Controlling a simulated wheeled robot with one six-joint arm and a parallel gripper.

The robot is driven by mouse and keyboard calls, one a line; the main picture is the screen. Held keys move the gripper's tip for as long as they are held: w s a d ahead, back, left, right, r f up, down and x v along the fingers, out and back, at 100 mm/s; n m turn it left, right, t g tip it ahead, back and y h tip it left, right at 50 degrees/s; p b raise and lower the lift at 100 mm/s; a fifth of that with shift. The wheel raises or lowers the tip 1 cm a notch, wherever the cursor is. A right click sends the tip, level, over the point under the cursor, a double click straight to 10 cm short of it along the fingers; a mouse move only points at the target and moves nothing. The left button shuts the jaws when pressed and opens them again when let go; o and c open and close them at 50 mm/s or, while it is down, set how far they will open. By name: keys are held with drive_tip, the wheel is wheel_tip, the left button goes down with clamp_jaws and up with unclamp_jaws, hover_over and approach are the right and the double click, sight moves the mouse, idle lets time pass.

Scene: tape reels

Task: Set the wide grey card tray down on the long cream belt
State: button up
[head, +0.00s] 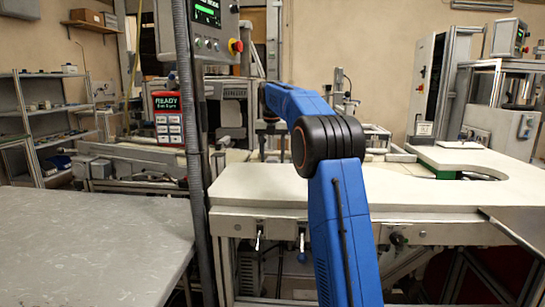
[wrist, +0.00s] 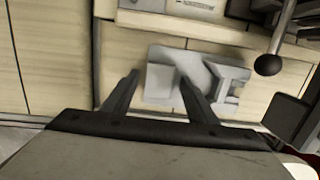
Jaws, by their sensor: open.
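In the wrist view, a flat grey tray (wrist: 162,56) with a raised bracket-like part on its right lies on a cream surface, which looks like the long cream belt (wrist: 50,60). My gripper (wrist: 159,76) is open. Its two dark fingers are spread apart, and their tips overlap the near part of the tray in the picture. I cannot tell whether they touch it. In the head view, a strip of the cream belt (head: 395,168) shows behind the white bench. My gripper is hard to make out there, and the tray cannot be made out.
A white bench top (head: 260,187) with a rounded cutout lies in front of the belt. A grey table (head: 90,245) is at left, beside a post with a control box (head: 210,30). In the wrist view, a dark ball-ended lever (wrist: 268,64) stands right of the tray.

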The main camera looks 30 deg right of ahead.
drive_tip(key=r, duration=0.8)
drive_tip(key=shift+s+a+r, duration=0.2)
drive_tip(key=shift+s+a, duration=0.05)
drive_tip(key=shift+s, duration=0.1)
